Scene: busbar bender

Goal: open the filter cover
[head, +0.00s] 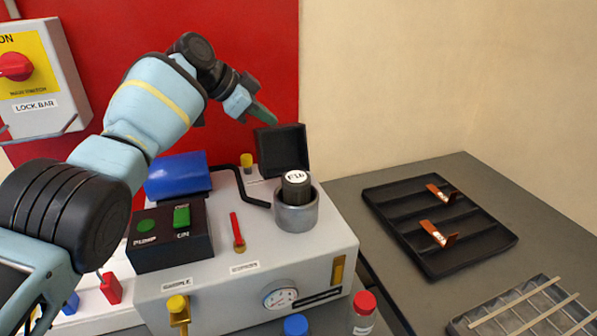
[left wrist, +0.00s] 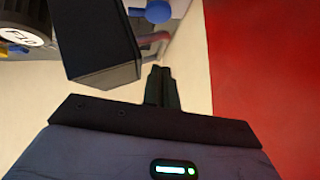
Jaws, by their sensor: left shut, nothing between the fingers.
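The filter cover (head: 281,149), a black square lid, stands raised behind the filter, leaving the filter uncovered. It also shows as a dark block in the left wrist view (left wrist: 92,42). The black filter (head: 295,186) with a white labelled top sits in a grey round housing (head: 297,217) on the machine. Its label also shows at the upper left of the left wrist view (left wrist: 22,27). My left gripper (head: 265,115) is shut and empty, just above and left of the cover's top edge in the head view. In the left wrist view its fingers (left wrist: 161,88) are beside the cover, apparently apart from it. My right gripper is not in view.
A black pump switch box (head: 170,238), blue cover (head: 178,175), bent black rod (head: 254,200) and red lever (head: 236,230) are left of the housing. A red panel (head: 240,50) rises behind. A black tray (head: 432,260) with copper pieces lies right.

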